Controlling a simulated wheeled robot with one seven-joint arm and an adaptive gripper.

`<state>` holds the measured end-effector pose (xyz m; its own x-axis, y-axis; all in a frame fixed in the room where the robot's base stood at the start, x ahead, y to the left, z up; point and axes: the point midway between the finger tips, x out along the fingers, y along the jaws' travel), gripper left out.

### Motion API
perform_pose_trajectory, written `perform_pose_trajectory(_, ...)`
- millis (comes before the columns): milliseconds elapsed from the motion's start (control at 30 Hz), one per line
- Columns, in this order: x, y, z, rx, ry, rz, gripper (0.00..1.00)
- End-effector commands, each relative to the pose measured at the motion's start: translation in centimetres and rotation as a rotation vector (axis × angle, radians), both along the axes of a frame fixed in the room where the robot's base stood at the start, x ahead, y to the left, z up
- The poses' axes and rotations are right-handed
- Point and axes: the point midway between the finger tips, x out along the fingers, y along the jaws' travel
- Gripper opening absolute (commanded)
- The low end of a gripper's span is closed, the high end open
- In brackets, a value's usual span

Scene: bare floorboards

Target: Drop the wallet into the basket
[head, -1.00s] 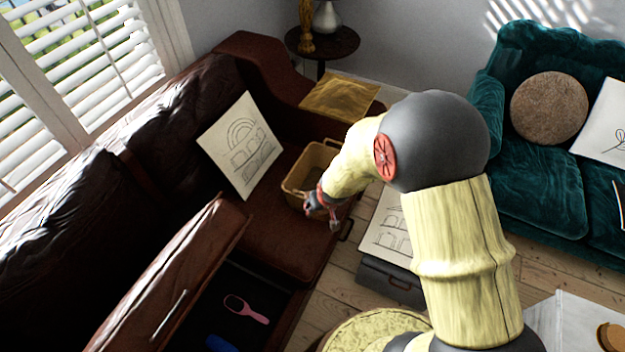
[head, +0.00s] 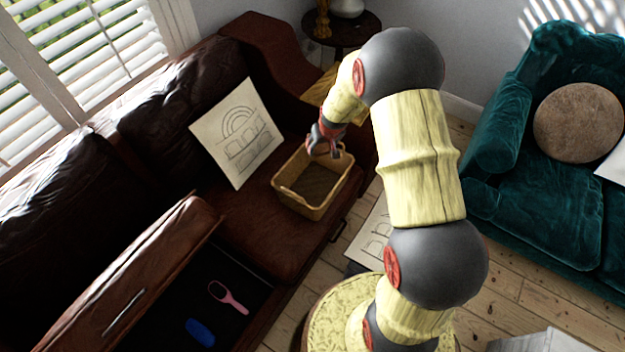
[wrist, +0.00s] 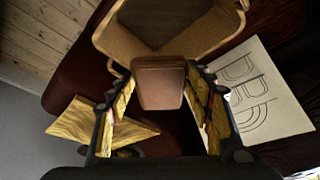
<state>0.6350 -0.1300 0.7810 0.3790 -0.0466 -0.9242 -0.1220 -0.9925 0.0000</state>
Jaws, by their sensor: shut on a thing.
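The wallet (wrist: 158,84) is a brown, flat piece between the two fingers of my gripper (wrist: 160,108) in the wrist view. My gripper is shut on it. In the head view my gripper (head: 325,148) is at the far rim of the tan basket (head: 318,192), and the wallet cannot be made out there. The basket stands on the brown sofa seat, and its inside looks empty. In the wrist view the basket (wrist: 112,45) is just beyond the wallet, which overlaps its near rim in the picture.
A white cushion with a line drawing (head: 236,132) leans on the brown sofa (head: 262,215) left of the basket. A pink brush (head: 229,297) and a blue object (head: 200,332) lie in the sofa's open compartment. A teal sofa (head: 550,190) stands at right.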

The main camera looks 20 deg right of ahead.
Motion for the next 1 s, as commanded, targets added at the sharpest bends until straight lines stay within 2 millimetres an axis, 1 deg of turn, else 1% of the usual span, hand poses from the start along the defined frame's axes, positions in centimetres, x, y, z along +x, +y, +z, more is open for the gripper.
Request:
perform_pose_trajectory(167, 0.1, -0.2, -0.8, 0.000, 0.000, 0.001, 0.25)
perform_pose_trajectory(267, 0.1, -0.1, -1.7, 0.000, 0.000, 0.001, 0.25)
perform_pose_trajectory(500, 0.1, -0.1, -4.5, 0.001, 0.001, -0.001, 0.25)
perform_pose_trajectory(633, 0.1, -0.1, -5.6, 0.000, 0.001, 0.000, 0.25)
perform_pose_trajectory(767, 0.1, -0.1, -6.1, 0.000, 0.000, 0.001, 0.25)
perform_pose_trajectory(1000, 0.1, -0.1, -6.0, 0.000, 0.000, 0.001, 0.25)
